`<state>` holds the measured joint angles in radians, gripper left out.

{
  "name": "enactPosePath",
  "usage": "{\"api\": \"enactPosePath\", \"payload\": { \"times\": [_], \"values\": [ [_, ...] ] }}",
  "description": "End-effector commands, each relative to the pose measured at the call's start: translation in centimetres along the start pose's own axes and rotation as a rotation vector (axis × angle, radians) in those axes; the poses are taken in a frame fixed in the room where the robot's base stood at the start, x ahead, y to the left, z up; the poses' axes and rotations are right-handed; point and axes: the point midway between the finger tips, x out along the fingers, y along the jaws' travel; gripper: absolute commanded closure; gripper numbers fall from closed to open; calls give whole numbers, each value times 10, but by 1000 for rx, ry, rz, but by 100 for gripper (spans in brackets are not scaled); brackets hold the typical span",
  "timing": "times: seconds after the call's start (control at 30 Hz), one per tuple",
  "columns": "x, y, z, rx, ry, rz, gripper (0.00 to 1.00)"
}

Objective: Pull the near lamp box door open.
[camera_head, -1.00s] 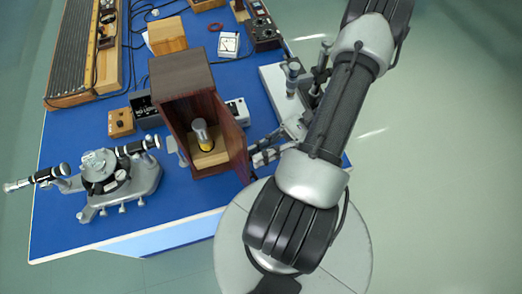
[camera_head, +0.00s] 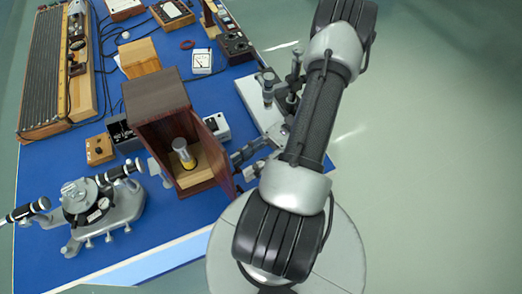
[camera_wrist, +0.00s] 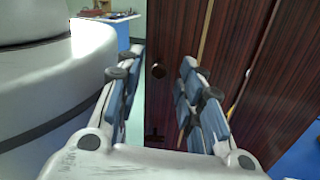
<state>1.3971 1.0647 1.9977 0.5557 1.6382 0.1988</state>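The near lamp box (camera_head: 157,96) is a dark brown wooden box on the blue bench, its front uncovered. A metal-capped lamp (camera_head: 182,150) stands inside. Its reddish door (camera_head: 216,158) stands swung out on the right side. My gripper (camera_head: 241,163) is just right of the door, on its outer face. In the wrist view, the open gripper (camera_wrist: 160,82) has its fingers apart with dark door wood (camera_wrist: 172,40) and a small knob (camera_wrist: 158,71) showing between them. The right finger overlaps the wood; I cannot tell whether it touches. Nothing is held.
A spectrometer (camera_head: 95,205) stands left of the box. A small white meter (camera_head: 216,126) and a pale-based instrument (camera_head: 262,105) are behind the door and gripper. More instruments fill the bench's far side. Open floor (camera_head: 430,150) lies to the right.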

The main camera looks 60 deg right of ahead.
Motion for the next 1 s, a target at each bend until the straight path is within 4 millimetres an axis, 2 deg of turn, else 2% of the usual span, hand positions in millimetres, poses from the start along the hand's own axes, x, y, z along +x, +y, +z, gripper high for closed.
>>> {"api": "enactPosePath", "payload": {
  "times": [0.3, 0.5, 0.67, 1.0],
  "values": [
    [-67, 0, -1, -2, 2, -3, 65],
    [-96, 0, 0, -1, 1, -1, 65],
    [-106, 0, 0, 0, 0, 0, 65],
    [-106, 0, 0, 0, -1, 0, 65]
  ]
}}
